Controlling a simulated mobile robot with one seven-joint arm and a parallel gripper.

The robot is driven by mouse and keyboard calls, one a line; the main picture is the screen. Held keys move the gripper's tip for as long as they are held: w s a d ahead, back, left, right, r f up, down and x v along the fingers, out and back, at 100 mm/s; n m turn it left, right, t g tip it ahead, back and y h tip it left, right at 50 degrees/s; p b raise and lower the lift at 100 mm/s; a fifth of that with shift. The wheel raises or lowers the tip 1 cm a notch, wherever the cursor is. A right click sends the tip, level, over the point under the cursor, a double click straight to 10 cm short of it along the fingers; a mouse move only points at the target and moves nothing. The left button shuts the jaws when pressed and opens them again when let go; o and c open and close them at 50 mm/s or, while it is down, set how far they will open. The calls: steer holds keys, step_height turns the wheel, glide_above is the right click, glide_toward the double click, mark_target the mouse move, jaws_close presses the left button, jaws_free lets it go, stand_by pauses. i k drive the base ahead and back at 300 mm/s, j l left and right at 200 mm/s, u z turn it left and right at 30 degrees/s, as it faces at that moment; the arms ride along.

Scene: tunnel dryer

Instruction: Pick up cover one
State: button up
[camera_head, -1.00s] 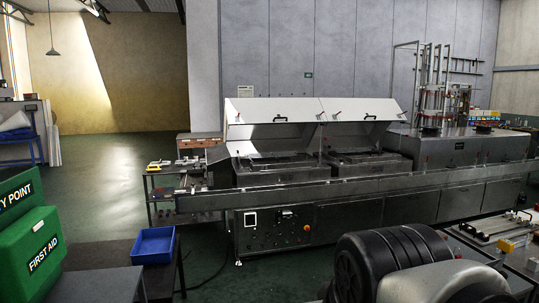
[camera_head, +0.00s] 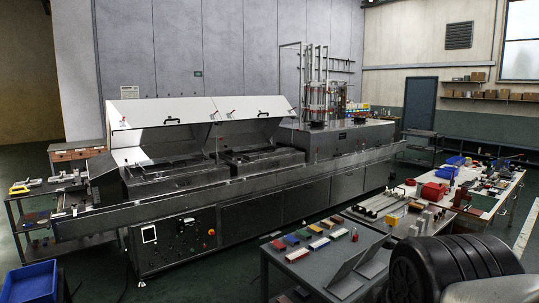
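I cannot tell which thing is cover one; no label reads at this size. Two white hood-like covers stand raised on the long steel dryer (camera_head: 275,207): a left one (camera_head: 163,111) with a dark handle and a right one (camera_head: 248,103). On the near grey table, two grey plates, one at the left (camera_head: 345,272) and one at the right (camera_head: 372,262), stand tilted close together. My gripper is not in view. A black ribbed part at the bottom right looks like part of my arm and hides some of that table.
Several coloured blocks (camera_head: 318,244) lie on the near grey table (camera_head: 282,264). A workbench with red and blue bins (camera_head: 446,172) stands at the right. A blue tray (camera_head: 30,282) is at the bottom left. Dark green floor shows between the dryer and near table.

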mark_target(251, 157)
steer(key=i+j+u, duration=0.35)
steer(key=i, duration=0.3)
steer(key=i+u, duration=0.4)
steer(key=i, duration=0.2)
steer(key=i+l+u, duration=0.2)
steer(key=i+u, duration=0.15)
steer(key=i, duration=0.3)
steer(key=i+j, duration=0.1)
steer(key=i, duration=1.45)
steer(key=i+l+z, duration=0.1)
steer(key=i+z, duration=0.6)
steer(key=i, duration=0.15)
steer(key=i+j+z, duration=0.15)
steer(key=i+z, duration=0.2)
steer(key=i+l+z, duration=0.1)
steer(key=i+z, duration=1)
steer(key=z, duration=0.2)
steer(key=i+l, duration=0.1)
steer(key=i, duration=0.65)
steer(key=i+l, duration=0.1)
steer(key=i, duration=0.6)
steer(key=i+u, duration=0.4)
steer(key=i+l+u, duration=0.15)
steer(key=u, duration=0.25)
steer(key=i+l+u, duration=0.4)
steer(key=j, duration=0.1)
